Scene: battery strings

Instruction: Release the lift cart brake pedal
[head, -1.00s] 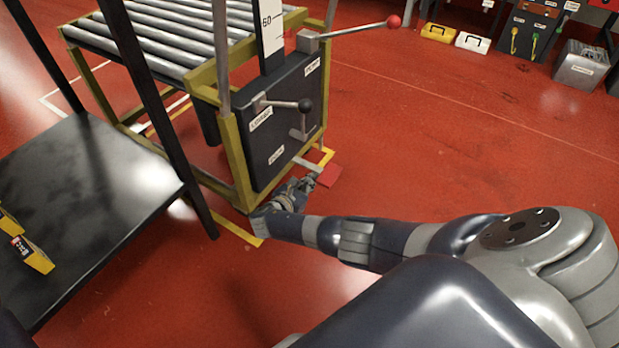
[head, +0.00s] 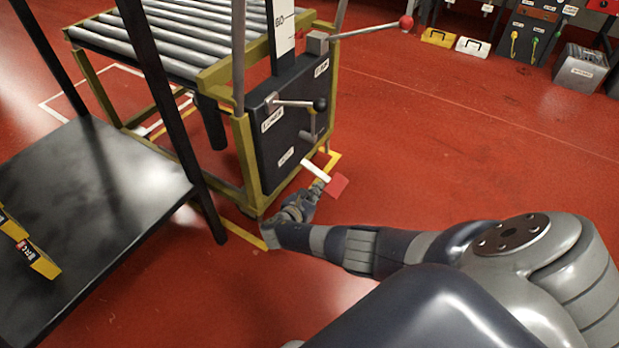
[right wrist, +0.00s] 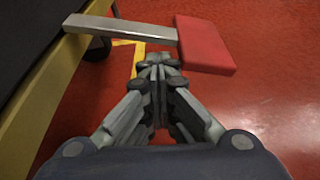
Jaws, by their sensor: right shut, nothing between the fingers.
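The lift cart (head: 253,185) stands left of centre in the head view. Its brake pedal is a pale metal lever (head: 316,171) with a red pad (head: 338,186), low near the floor at the cart's front corner. My right gripper (head: 318,184) is beside the lever, near the pad. In the right wrist view the pad (right wrist: 206,46) and lever (right wrist: 125,28) lie just beyond the closed fingertips (right wrist: 158,62). The fingers are shut and empty. I cannot tell whether they touch the pedal. My left gripper is out of view.
A black table (head: 85,190) with yellow boxes is on the left, its post near the cart. A handle (head: 300,103) and a red-knobbed lever (head: 368,30) stick out from the cart. The red floor to the right is open. Cases and a bin stand at the back.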

